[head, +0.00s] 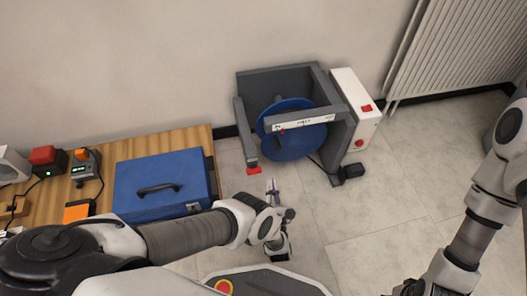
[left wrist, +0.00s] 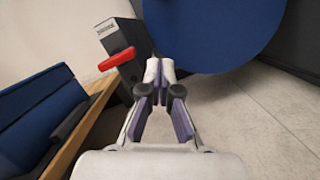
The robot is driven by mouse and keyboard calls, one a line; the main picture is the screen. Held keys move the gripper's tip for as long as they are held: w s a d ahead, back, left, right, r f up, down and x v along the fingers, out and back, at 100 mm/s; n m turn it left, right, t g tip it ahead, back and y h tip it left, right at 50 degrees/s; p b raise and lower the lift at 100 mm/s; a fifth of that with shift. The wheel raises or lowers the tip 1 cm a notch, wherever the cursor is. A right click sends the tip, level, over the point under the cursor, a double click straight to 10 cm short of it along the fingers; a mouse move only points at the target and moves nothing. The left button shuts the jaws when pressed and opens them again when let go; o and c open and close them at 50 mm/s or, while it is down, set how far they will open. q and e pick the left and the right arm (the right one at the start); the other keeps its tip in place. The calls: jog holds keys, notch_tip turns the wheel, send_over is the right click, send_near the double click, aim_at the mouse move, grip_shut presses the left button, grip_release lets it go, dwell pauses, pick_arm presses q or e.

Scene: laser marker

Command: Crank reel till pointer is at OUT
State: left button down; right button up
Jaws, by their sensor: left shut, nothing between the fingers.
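The reel, a large blue disc (head: 305,145), sits in a grey frame (head: 332,85) on the floor by the wall. It also fills the upper right of the left wrist view (left wrist: 220,28). A white scale strip (head: 303,122) crosses the front of the frame; its lettering and the pointer are too small to read. My left gripper (head: 272,186) is shut and empty, in front of the reel and apart from it. In the left wrist view its fingertips (left wrist: 159,70) are just right of a red handle (left wrist: 116,61) on a grey post. My right gripper (head: 406,288) is partly cut off.
A white box (head: 355,110) with red buttons stands right of the frame. A wooden bench (head: 195,140) at the left carries a blue case (head: 160,185) and small devices. A radiator (head: 455,50) hangs at the right. The floor at the right is clear.

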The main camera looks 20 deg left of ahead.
pick_arm(q)
jog(key=b, duration=0.3)
send_near(267, 148)
jog(key=x, duration=0.4)
jog(key=shift+w+a+f, duration=0.1)
jog(key=shift+w+a, duration=0.1)
jog(key=shift+w, duration=0.15)
jog(key=shift+w+a+r, duration=0.2)
jog(key=shift+w+r, duration=0.25)
jog(key=shift+w, duration=0.2)
jog(key=r, duration=0.1)
jog(key=d+r, duration=0.1)
jog(key=shift+w+d+r, duration=0.1)
jog(key=shift+w+r, duration=0.1)
jog(key=shift+r, duration=0.1)
jog(key=shift+d+r, duration=0.15)
jog(key=shift+r, duration=0.2)
jog(key=shift+p, duration=0.3)
